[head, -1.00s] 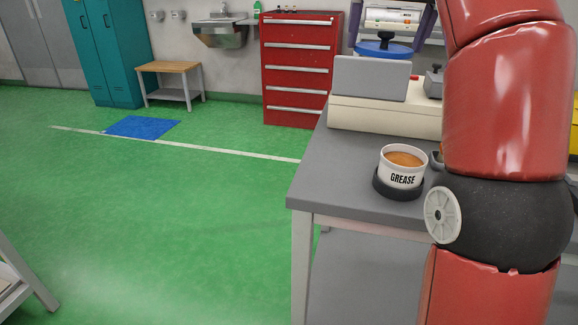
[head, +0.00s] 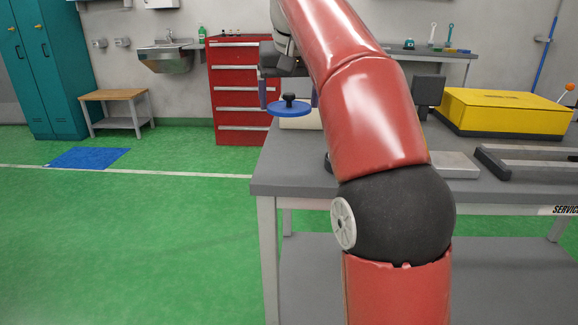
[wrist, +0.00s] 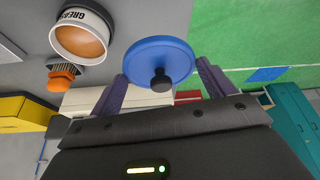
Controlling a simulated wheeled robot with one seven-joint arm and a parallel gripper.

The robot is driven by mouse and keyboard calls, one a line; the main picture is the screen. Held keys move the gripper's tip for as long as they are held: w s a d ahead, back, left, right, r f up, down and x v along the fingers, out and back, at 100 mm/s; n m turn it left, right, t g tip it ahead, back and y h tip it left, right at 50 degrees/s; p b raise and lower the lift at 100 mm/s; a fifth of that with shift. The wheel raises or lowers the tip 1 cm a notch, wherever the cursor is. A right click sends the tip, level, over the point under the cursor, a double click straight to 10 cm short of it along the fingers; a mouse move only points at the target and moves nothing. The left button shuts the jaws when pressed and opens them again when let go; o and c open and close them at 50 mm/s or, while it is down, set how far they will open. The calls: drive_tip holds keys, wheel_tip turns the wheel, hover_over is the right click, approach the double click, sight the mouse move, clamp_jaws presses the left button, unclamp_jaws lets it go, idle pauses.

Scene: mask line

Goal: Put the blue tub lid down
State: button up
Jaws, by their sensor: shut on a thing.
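The blue tub lid (head: 291,110), a round disc with a black knob, is in my gripper (head: 289,98). The purple fingers are on either side of it, and it hangs in the air near the left end of the grey bench (head: 290,180). In the wrist view the lid (wrist: 150,58) sits between my gripper's fingertips (wrist: 160,76). The white grease tub (wrist: 62,42), open with orange-brown grease inside, stands on the bench apart from the lid. In the head view my arm hides the tub.
An orange-handled brush (wrist: 62,80) is near the tub. A yellow case (head: 505,110) and a dark frame (head: 530,165) are on the bench's right part. A red drawer cabinet (head: 235,95) stands behind.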

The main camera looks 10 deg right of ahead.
sight(289, 166)
wheel_tip(289, 166, down, 13)
drive_tip(key=b, duration=0.4)
drive_tip(key=shift+r+b, duration=0.2)
drive_tip(key=shift+b, duration=0.15)
drive_tip(key=shift+f, duration=0.2)
drive_tip(key=o, duration=0.9)
drive_tip(key=shift+r, duration=0.15)
drive_tip(key=shift+s+r, duration=0.1)
drive_tip(key=shift+r, duration=0.2)
drive_tip(key=p+v, duration=0.4)
drive_tip(key=v, duration=0.7)
drive_tip(key=shift+s+r, duration=0.2)
drive_tip(key=shift+r, duration=0.05)
drive_tip(key=shift+f, duration=0.1)
